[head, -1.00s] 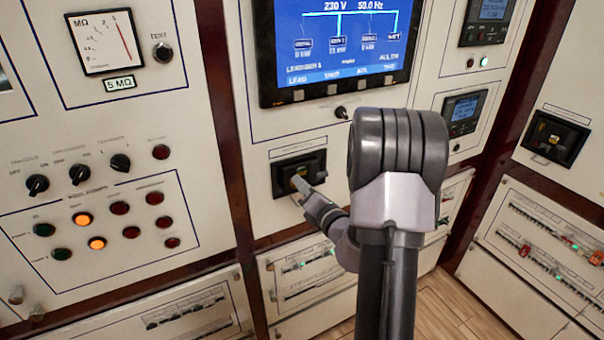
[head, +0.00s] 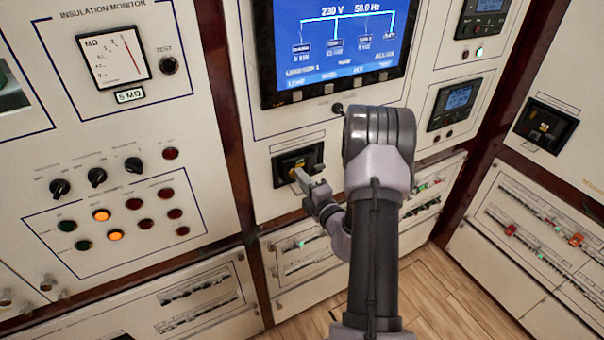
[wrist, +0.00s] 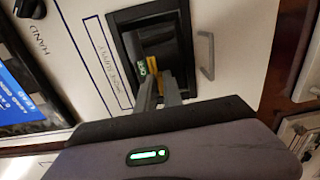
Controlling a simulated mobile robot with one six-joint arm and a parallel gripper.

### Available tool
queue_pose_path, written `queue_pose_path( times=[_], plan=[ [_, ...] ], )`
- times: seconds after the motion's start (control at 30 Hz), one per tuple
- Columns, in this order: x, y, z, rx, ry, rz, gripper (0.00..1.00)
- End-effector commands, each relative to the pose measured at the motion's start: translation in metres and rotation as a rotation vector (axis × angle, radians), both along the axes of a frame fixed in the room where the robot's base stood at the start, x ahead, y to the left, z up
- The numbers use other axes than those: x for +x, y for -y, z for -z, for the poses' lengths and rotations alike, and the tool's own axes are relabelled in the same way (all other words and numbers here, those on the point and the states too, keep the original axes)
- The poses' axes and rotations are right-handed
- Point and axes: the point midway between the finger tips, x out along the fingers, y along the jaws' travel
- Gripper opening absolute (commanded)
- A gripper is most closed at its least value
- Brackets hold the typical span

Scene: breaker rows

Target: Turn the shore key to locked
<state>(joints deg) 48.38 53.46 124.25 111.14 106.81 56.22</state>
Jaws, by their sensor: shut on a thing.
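A black recessed switch unit (head: 285,172) with a green and yellow mark sits in the white panel below the big screen. In the wrist view, the unit (wrist: 122,24) holds a broad black handle (wrist: 155,42). My gripper (head: 300,174) reaches into this unit. In the wrist view my gripper (wrist: 160,82) is shut on the black handle at its green and yellow end. The fingers hide part of that end.
A similar black unit (head: 546,126) is on the right panel. Knobs and lamps fill the left panel (head: 120,205). In the wrist view a grey pull handle (wrist: 205,55) stands close to the unit. Breaker rows (head: 305,243) lie below. Wooden floor (head: 440,295) is clear at lower right.

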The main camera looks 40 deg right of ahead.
Motion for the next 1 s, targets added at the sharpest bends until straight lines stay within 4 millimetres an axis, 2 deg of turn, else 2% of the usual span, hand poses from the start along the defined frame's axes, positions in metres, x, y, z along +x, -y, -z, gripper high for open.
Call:
queue_pose_path(
  times=[0.6, 0.63, 0.73, 1.0],
  plan=[
    [0.0007, 0.0006, -0.0011, 0.033, 0.012, 0.0, 0.0],
    [0.0007, 0.0006, -0.0012, 0.033, 0.012, 0.0, 0.15],
    [0.0005, 0.0003, -0.0009, 0.033, 0.011, 0.0, 0.33],
    [0.0001, 0.0002, -0.0002, 0.034, 0.009, 0.0, 0.33]
  ],
)
